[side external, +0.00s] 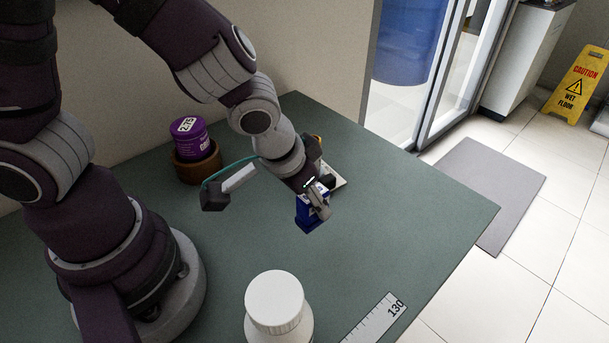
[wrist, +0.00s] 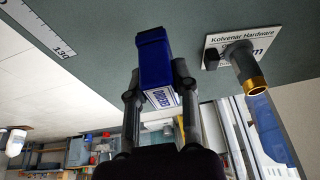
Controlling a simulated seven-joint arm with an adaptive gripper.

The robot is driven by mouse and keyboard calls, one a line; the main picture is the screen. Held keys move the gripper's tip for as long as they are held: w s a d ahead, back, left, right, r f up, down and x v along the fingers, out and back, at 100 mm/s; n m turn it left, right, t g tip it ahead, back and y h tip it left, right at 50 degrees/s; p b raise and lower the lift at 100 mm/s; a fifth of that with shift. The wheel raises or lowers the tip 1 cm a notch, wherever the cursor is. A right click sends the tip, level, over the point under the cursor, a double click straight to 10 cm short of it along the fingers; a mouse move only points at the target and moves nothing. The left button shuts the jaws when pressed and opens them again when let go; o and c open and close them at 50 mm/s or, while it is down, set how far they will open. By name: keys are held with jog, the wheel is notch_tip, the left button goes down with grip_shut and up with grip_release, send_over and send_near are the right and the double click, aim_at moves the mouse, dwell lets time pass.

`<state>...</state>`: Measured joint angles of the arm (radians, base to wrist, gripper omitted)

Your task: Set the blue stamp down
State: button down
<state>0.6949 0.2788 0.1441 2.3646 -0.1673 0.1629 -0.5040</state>
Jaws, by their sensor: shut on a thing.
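The blue stamp (side external: 309,217) is between the fingers of my gripper (side external: 317,203), low over the green table. I cannot tell whether its lower end touches the table. In the wrist view the stamp (wrist: 154,62) stands out beyond the fingertips, with a white lettered label on one face. The two fingers of my gripper (wrist: 158,85) are shut on its sides. In the side view my fingers hide part of the stamp.
A printed plate (wrist: 236,42) bearing a dark pipe fitting with a brass end (wrist: 254,86) lies near the stamp. A white-lidded bottle (side external: 276,303) and a ruler (side external: 376,318) are at the front. A purple can (side external: 189,138) sits in a brown holder (side external: 197,168). Bare green table (side external: 400,215) lies right.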

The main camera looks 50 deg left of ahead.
jog(key=shift+w+f, duration=0.15)
jog(key=shift+f, duration=0.2)
jog(key=w+d, duration=0.2)
jog(key=w, duration=0.2)
jog(key=w+d+f, duration=0.1)
jog(key=w, duration=0.4)
jog(key=w+d, duration=0.2)
jog(key=w, duration=0.3)
jog(key=shift+w+d+f, duration=0.1)
jog(key=shift+d+f, duration=0.2)
jog(key=shift+w+d+f, duration=0.1)
jog(key=shift+w+f, duration=0.05)
jog(key=shift+f, duration=1.6)
jog(key=shift+f, duration=0.1)
jog(key=c, duration=0.9)
grip_release()
